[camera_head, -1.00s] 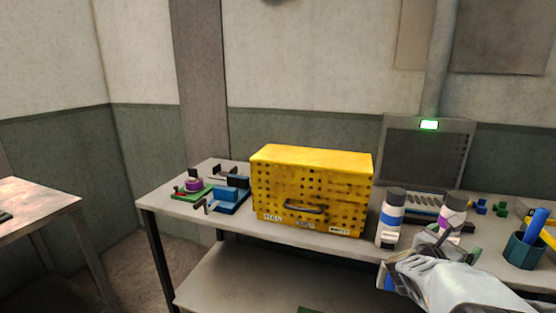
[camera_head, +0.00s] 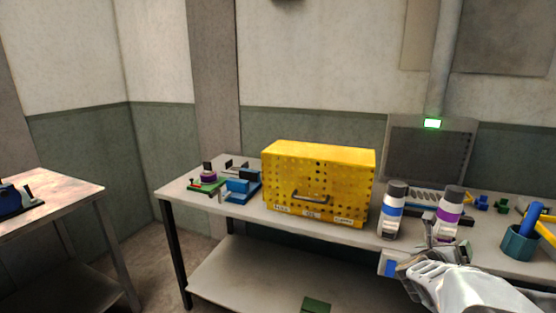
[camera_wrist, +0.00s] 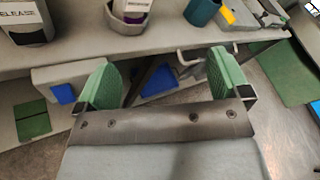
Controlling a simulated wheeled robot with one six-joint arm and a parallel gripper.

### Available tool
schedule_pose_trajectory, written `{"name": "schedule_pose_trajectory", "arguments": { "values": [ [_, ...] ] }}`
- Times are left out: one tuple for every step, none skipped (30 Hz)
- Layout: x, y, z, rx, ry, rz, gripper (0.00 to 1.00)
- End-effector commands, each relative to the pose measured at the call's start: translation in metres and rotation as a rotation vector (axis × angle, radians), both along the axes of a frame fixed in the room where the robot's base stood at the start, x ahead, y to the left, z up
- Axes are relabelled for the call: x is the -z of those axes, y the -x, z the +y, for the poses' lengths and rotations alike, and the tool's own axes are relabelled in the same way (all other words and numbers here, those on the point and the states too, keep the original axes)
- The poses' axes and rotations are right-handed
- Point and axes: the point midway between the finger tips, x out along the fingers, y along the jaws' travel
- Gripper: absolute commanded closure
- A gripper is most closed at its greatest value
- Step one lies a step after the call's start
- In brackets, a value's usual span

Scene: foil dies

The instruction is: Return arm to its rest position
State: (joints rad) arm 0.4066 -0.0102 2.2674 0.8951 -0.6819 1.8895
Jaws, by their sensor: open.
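My gripper (camera_head: 432,243) is at the lower right of the head view, in front of the workbench's front edge. In the wrist view its two green-padded fingers (camera_wrist: 165,82) stand wide apart with nothing held between them. The workbench (camera_head: 236,220) carries a white bottle with a blue band (camera_head: 392,211) and a white bottle with a purple band (camera_head: 449,216). My gripper overlaps the foot of the purple-banded bottle in the head view. In the wrist view the bottles' lower parts show beyond the fingers, apart from them.
A yellow perforated box (camera_head: 325,178) stands mid-bench, with blue and green fixtures (camera_head: 241,186) to its left. A teal cup (camera_head: 519,243) stands at the right. A lower shelf (camera_head: 250,275) runs under the bench. Another table (camera_head: 60,195) is at far left; floor shows between.

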Motion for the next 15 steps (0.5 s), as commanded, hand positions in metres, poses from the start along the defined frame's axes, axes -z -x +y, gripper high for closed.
{"name": "schedule_pose_trajectory", "arguments": {
  "values": [
    [0.007, -0.004, 0.007, -0.063, 0.023, 0.088, 0.05],
    [0.011, -0.007, 0.012, -0.109, 0.042, 0.148, 0.05],
    [0.017, -0.01, 0.019, -0.177, 0.072, 0.234, 0.05],
    [0.021, -0.012, 0.026, -0.237, 0.101, 0.304, 0.05],
    [0.024, -0.015, 0.034, -0.303, 0.133, 0.377, 0.05],
    [0.029, -0.017, 0.047, -0.406, 0.187, 0.483, 0.05],
    [0.032, -0.018, 0.059, -0.498, 0.237, 0.569, 0.05],
    [0.035, -0.018, 0.072, -0.599, 0.296, 0.659, 0.05],
    [0.037, -0.015, 0.092, -0.743, 0.386, 0.777, 0.05],
    [0.039, -0.012, 0.107, -0.857, 0.461, 0.865, 0.05],
    [0.04, -0.007, 0.121, -0.97, 0.538, 0.947, 0.05],
    [0.041, 0.002, 0.142, -1.127, 0.649, 1.039, 0.05],
    [0.04, 0.01, 0.156, -1.244, 0.739, 1.106, 0.05],
    [0.039, 0.02, 0.17, -1.361, 0.831, 1.17, 0.05],
    [0.037, 0.035, 0.186, -1.514, 0.959, 1.245, 0.05]
  ]
}}
